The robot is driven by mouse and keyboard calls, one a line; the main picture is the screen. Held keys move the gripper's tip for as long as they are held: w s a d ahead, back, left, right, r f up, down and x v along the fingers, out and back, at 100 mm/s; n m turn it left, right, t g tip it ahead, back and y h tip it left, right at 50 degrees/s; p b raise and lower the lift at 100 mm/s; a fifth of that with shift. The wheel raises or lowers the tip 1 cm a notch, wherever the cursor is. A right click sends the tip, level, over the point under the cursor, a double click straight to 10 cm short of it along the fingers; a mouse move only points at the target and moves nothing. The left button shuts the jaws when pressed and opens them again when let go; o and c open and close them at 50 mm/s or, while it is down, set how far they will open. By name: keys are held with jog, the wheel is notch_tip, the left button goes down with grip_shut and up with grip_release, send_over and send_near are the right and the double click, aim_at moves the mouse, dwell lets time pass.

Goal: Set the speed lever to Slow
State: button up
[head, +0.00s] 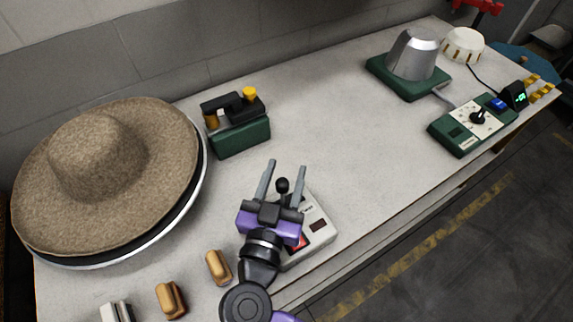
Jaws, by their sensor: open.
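A pale control box (318,215) sits near the table's front edge, partly covered by my arm. A lever with a black ball knob (283,185) stands up at its far side; I take it to be the speed lever. The box's markings are too small to read, so I cannot tell its setting. My gripper (283,169) is open, with its two grey fingers pointing toward the back of the table. In the picture the knob shows between the fingers; I cannot tell whether either finger touches it.
A wide felt hat (100,160) lies on a round base at the left. A green device (240,137) stands behind my gripper. Brown blocks (218,267) lie left of my arm. A metal form (412,55) and green control panel (472,122) stand at the right. The table's middle is clear.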

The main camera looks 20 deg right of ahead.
jog(key=shift+w+d, duration=0.3)
jog(key=shift+w, duration=0.2)
grip_shut()
dwell(1.2)
